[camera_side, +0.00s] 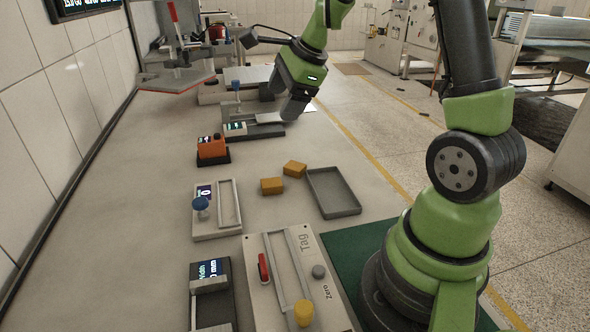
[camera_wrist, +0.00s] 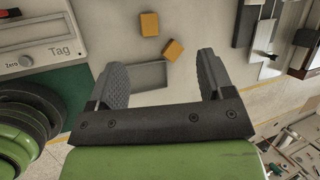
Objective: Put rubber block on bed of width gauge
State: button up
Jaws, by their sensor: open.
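Two amber blocks (camera_side: 271,186) (camera_side: 294,169) lie close together on the bench beside the grey tray; I cannot tell which is rubber. In the wrist view both blocks (camera_wrist: 149,24) (camera_wrist: 173,50) show beyond the fingers, near the top centre. The width gauge (camera_side: 210,285), a dark unit with a "Width" display, is at the bottom left of the side view; its bed is partly cut off by the frame. My gripper (camera_wrist: 160,72) is open and empty. In the side view my gripper (camera_side: 284,108) is at the far part of the bench, beyond the blocks.
The empty grey tray (camera_side: 350,204) lies right of the blocks. The "Tag" panel (camera_side: 270,290) stands beside the width gauge. A blue-knobbed device (camera_side: 228,217), an orange instrument (camera_side: 211,147) and a slide device (camera_side: 262,131) line the bench.

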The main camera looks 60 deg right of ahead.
aim_at(295, 165)
jog(key=d+f+m, duration=0.3)
jog(key=f, duration=0.2)
jog(key=d+f+m, duration=0.4)
jog(key=f, duration=0.2)
jog(key=w+d+f+m+g, duration=0.1)
jog(key=d+f+m, duration=0.2)
jog(key=f, duration=0.3)
jog(key=shift+d+m+h, duration=0.3)
jog(key=shift+d, duration=0.05)
jog(key=x, duration=0.5)
jog(key=shift+w+a+f, duration=0.15)
jog(key=shift+w+f, duration=0.05)
jog(key=shift+w, duration=0.05)
jog(key=c, duration=1.1)
jog(key=shift+r, duration=0.1)
